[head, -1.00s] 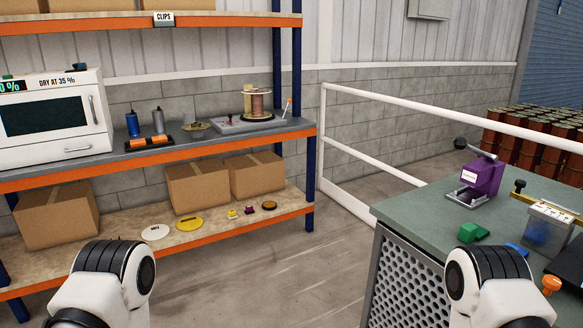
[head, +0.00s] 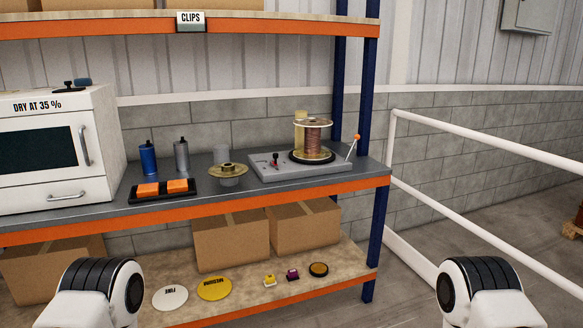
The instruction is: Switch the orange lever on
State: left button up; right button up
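The orange lever (head: 356,139) stands at the right end of a grey base plate (head: 350,171) on the shelf's upper deck. It is a thin pale rod with an orange knob, leaning to the right. On the same plate, a copper-coloured spool (head: 313,141) stands upright on a dark disc, with a small red-and-black part (head: 276,160) to its left. My two arms show at the bottom left and bottom right, well in front of the shelf and apart from the lever. Neither gripper is in view.
A white dryer (head: 100,132) stands left on the deck (head: 75,213). An orange-block tray (head: 187,195), a brass flanged part (head: 228,171) and two small bottles stand between. A blue post (head: 369,110) rises just right of the lever. A white railing (head: 440,132) lies further right.

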aim_at(357, 137)
jog(key=i+l+z, duration=0.15)
jog(key=i, duration=0.25)
jog(key=i+l+z, duration=0.15)
jog(key=i, duration=0.3)
